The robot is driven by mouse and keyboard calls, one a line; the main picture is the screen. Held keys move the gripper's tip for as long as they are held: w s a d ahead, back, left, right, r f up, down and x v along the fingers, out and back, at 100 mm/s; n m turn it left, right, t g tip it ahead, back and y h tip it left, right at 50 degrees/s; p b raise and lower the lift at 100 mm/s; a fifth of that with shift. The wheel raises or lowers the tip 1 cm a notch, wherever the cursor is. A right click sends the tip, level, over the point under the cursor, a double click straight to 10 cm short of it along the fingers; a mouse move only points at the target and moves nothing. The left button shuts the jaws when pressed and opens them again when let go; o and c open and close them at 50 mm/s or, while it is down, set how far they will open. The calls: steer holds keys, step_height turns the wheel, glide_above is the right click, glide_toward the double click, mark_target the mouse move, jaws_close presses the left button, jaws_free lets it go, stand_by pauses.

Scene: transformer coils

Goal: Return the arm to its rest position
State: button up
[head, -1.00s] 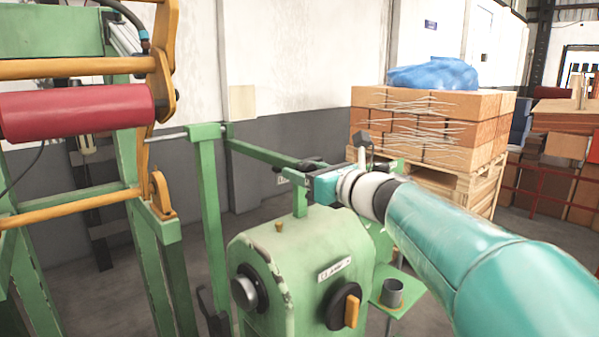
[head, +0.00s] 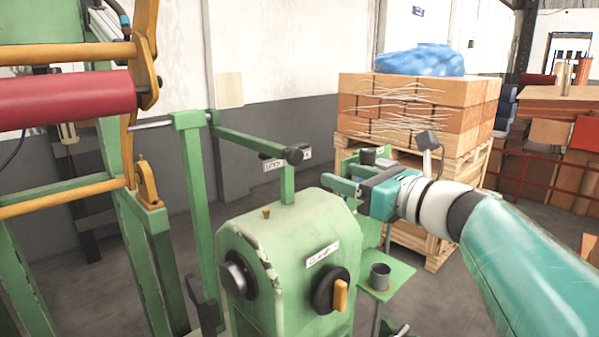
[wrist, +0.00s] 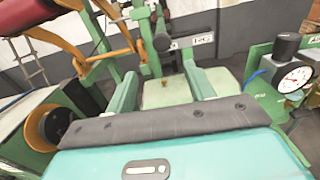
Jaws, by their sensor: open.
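My gripper (head: 341,178) is at the end of my teal arm, right of the middle in the head view. Its two green fingers point left, above and behind the right side of the green machine housing (head: 290,250). In the wrist view the fingers (wrist: 164,86) stand apart with nothing between them, and the top of the green housing (wrist: 165,93) shows beyond the gap. My gripper is open and empty.
The housing carries a black knob with an orange handle (head: 341,296). A grey cup (head: 380,276) stands on a small green shelf beside it. A pallet of brown boxes (head: 415,110) is behind my arm. A dial gauge (wrist: 294,78) shows at right in the wrist view.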

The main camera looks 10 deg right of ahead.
steer(key=s+a+f+n+g+h, duration=0.25)
steer(key=s+f+n+g, duration=0.2)
steer(key=f+n, duration=0.3)
steer(key=s+a+f+n+g+h, duration=0.2)
steer(key=s+a+f+n+g, duration=0.15)
steer(key=s+f+n, duration=0.35)
steer(key=s+d+f+n+g+h, duration=0.1)
steer(key=s+d+f+n+h, duration=0.5)
steer(key=f+n, duration=0.4)
steer(key=n, duration=0.4)
steer(key=shift+s, duration=0.4)
